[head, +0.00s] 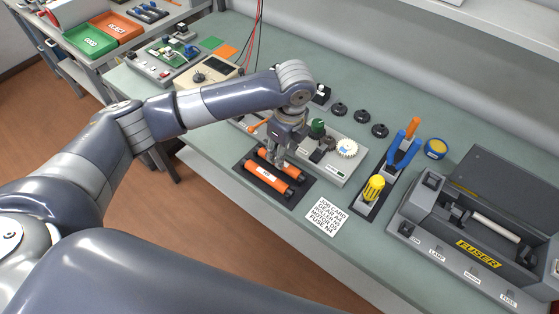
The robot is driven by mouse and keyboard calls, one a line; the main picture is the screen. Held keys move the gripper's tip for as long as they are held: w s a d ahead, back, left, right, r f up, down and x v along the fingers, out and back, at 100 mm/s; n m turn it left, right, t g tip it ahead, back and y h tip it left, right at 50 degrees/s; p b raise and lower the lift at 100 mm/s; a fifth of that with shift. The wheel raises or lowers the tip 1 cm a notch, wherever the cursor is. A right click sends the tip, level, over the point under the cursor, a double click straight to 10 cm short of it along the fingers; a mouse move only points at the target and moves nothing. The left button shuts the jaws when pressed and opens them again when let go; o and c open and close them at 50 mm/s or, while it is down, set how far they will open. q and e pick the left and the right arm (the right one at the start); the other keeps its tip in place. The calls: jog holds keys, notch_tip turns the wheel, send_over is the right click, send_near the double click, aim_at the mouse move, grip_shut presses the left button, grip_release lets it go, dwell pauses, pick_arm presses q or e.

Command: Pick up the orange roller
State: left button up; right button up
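Two orange rollers with dark ends lie side by side on a dark mat (244,192) on the green workbench. The front orange roller (266,178) has a small white label and shows almost whole. The rear orange roller (293,173) is partly hidden by my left gripper. My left gripper (277,164) points down with its fingertips at the rear roller. I cannot tell whether its fingers touch or hold that roller. My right gripper is out of view.
A white printed card (326,216) lies right of the mat. Blue and yellow tools (402,150) stand further right, then the grey fuser unit (478,247). The bench's front edge is close to the mat.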

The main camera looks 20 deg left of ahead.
pick_arm(q)
jog(key=f, duration=0.2)
jog(key=f+p, duration=0.1)
jog(key=shift+w+a+f, duration=0.25)
jog(key=shift+a+f, duration=0.1)
jog(key=shift+f, duration=0.5)
grip_shut()
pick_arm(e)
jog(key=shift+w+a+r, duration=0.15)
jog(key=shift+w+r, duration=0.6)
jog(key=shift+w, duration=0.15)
pick_arm(q)
jog(key=shift+w+r, duration=0.1)
jog(key=shift+r, duration=0.05)
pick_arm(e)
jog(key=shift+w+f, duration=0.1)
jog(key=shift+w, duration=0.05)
